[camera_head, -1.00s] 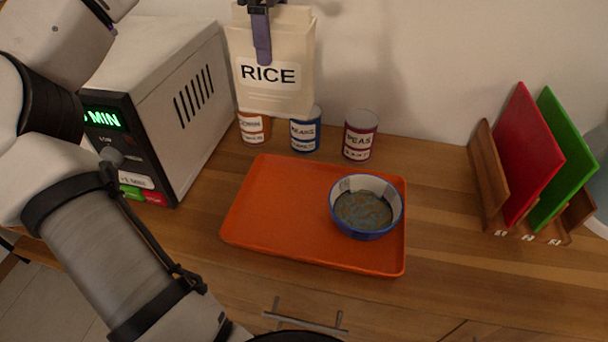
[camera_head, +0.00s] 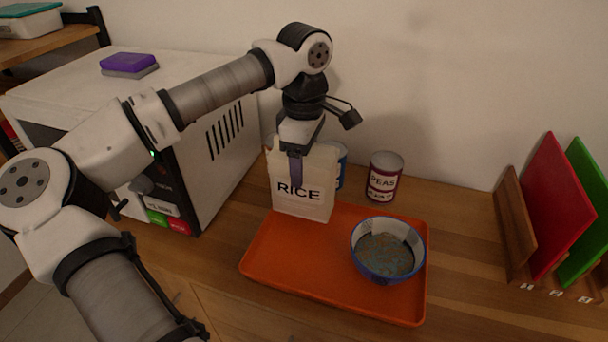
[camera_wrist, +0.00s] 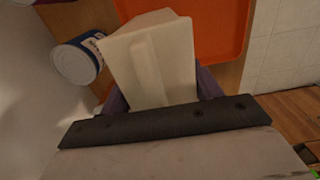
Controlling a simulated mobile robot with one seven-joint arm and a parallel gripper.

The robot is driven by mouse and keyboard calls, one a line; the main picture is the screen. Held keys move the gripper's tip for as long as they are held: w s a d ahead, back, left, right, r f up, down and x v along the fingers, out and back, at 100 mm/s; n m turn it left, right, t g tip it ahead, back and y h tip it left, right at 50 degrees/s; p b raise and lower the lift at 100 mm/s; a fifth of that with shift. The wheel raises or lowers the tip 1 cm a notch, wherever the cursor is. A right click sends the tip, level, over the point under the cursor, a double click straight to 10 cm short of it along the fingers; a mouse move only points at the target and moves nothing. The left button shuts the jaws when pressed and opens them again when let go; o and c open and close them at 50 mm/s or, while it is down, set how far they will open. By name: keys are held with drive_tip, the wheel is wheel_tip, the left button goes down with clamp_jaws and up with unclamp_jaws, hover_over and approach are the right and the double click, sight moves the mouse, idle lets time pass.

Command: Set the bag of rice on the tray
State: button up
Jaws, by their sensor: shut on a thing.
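The cream bag of rice (camera_head: 303,205), labelled RICE, hangs upright from my gripper (camera_head: 296,168) in the head view. My gripper is shut on its top. The bag's lower end is over or at the back left part of the orange tray (camera_head: 270,268); I cannot tell whether it touches. In the wrist view the bag (camera_wrist: 150,55) fills the middle between the purple fingers (camera_wrist: 160,95), and the tray (camera_wrist: 222,25) shows beyond it.
A blue bowl (camera_head: 370,267) stands on the tray's right half. Behind the tray are a PEAS can (camera_head: 384,178) and a blue can (camera_head: 342,163), partly hidden. A microwave (camera_head: 215,185) stands left; a rack with red (camera_head: 555,210) and green boards stands right.

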drive_tip(key=shift+f, duration=1.95)
drive_tip(key=shift+f, duration=0.15)
drive_tip(key=o, duration=1.7)
wheel_tip(320, 180, up, 12)
drive_tip(key=shift+r+b, duration=0.15)
drive_tip(key=shift+b, duration=0.15)
